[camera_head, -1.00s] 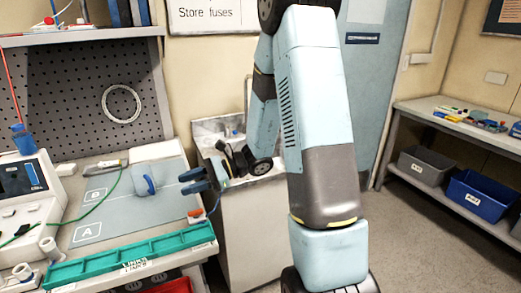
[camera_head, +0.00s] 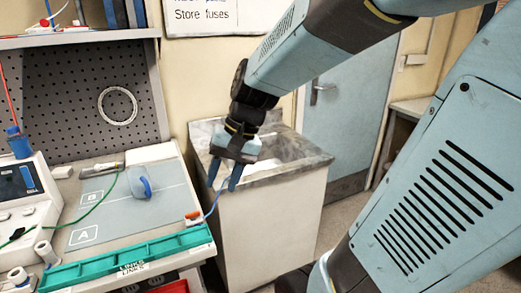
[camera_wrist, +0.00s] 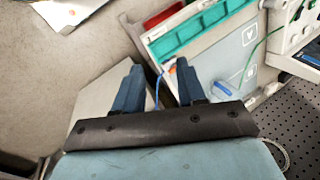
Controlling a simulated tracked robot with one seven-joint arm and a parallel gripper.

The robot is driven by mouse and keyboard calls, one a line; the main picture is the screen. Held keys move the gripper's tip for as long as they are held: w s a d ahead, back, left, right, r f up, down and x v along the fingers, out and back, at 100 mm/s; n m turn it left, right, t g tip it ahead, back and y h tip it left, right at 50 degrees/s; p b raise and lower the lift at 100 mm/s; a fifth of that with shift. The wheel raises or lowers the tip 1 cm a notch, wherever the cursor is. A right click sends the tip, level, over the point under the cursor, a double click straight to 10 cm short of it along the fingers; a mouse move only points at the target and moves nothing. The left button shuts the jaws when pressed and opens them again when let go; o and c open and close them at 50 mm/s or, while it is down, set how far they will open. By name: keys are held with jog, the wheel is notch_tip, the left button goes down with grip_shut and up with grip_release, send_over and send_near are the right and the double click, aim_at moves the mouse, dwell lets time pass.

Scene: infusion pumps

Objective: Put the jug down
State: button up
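The jug (camera_head: 138,184), pale and see-through with a blue handle, stands on the grey mat (camera_head: 120,215) on the left bench, behind the zone marked A and to the right of B. Its blue handle also shows in the wrist view (camera_wrist: 222,88). My gripper (camera_head: 224,188) points down to the right of the jug, well apart from it, in front of the sink cabinet.
A teal tray (camera_head: 130,259) lies along the bench's front edge, with a small orange-and-white item (camera_head: 193,218) near its right end. A pump unit (camera_head: 27,190) stands at the left. The sink cabinet (camera_head: 265,225) stands right of the bench. A thin blue cable (camera_head: 214,206) hangs beside my gripper.

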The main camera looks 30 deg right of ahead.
jog(key=s+d+r+n+t+h, duration=0.3)
jog(key=s+d+r+t+h, duration=0.1)
jog(key=d+r, duration=0.2)
jog(key=shift+r, duration=0.2)
jog(key=shift+o, duration=0.6)
jog(key=shift+s+d+r+n+t, duration=0.2)
jog(key=shift+d+r+n+t, duration=0.1)
jog(key=shift+d+t, duration=0.15)
jog(key=shift+c, duration=0.4)
jog(key=shift+s+d, duration=0.1)
